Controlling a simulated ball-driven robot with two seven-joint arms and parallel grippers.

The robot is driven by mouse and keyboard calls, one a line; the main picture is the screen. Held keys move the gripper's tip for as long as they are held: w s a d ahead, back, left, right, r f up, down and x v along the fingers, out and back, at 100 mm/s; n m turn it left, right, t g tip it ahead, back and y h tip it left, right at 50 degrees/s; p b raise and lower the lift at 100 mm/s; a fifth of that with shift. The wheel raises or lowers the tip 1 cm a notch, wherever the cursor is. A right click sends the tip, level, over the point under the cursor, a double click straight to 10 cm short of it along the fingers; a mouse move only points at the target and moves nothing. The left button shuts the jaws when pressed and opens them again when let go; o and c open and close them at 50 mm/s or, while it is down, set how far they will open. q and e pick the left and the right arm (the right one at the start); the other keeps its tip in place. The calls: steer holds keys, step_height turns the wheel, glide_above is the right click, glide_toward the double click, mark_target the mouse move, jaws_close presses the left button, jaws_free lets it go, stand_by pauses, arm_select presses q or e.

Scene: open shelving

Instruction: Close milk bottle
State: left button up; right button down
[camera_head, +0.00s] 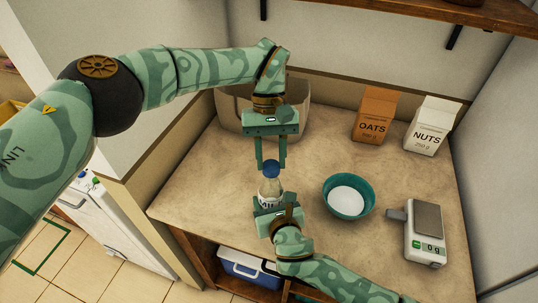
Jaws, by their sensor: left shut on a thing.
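The milk bottle (270,190) is a small clear bottle with white contents and a partly hidden label. It stands upright near the front left of the counter. The blue cap (271,171) is at the top of its neck; I cannot tell if it is seated. My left gripper (271,163) points down from above and is shut on the blue cap, a finger on each side. My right gripper (270,205) comes from the front, low at the bottle body. Its fingers are largely hidden, so its grip is unclear.
A teal bowl (348,211) with white contents and a kitchen scale (425,243) are right of the bottle on the counter (320,155). An OATS box (375,112) and a NUTS box (432,125) stand behind. A beige bin (232,110) is behind my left gripper. A shelf (440,12) hangs above.

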arm_select(q)
steer(key=o, duration=0.9)
steer(key=shift+a+f, duration=0.1)
steer(key=shift+o, duration=0.2)
steer(key=shift+r, duration=2.3)
steer(key=shift+c, duration=0.3)
